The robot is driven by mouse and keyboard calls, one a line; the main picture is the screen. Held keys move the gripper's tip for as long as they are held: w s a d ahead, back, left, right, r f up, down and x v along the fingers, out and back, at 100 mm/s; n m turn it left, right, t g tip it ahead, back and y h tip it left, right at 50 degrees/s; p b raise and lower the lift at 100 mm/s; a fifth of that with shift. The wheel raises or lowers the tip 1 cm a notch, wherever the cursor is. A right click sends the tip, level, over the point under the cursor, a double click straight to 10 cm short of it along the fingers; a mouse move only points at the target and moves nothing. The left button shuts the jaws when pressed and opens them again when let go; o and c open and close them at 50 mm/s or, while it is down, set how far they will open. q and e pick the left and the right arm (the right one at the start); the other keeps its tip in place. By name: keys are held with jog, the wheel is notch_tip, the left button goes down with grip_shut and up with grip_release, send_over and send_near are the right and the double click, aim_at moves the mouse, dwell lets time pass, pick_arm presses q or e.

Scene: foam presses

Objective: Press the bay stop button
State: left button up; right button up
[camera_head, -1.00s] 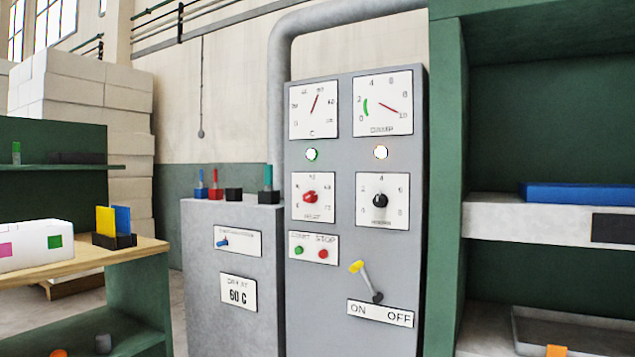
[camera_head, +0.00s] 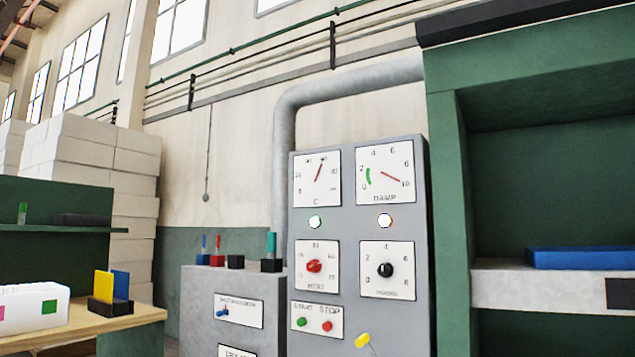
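A grey control cabinet (camera_head: 417,250) stands in the middle of the head view. Low on its left side is a white plate with two buttons under the words START and STOP. The green start button (camera_head: 302,322) is on the left and the red stop button (camera_head: 327,326) is on the right. Below and right of the plate is the yellow knob (camera_head: 363,340) of a lever, cut off by the bottom edge. Neither of my grippers is in view, and nothing covers the buttons.
A lower grey box (camera_head: 200,300) with small coloured items on top adjoins the cabinet's left. A green shelf unit (camera_head: 450,200) stands close on the right. A wooden bench (camera_head: 100,325) with a white block is at left.

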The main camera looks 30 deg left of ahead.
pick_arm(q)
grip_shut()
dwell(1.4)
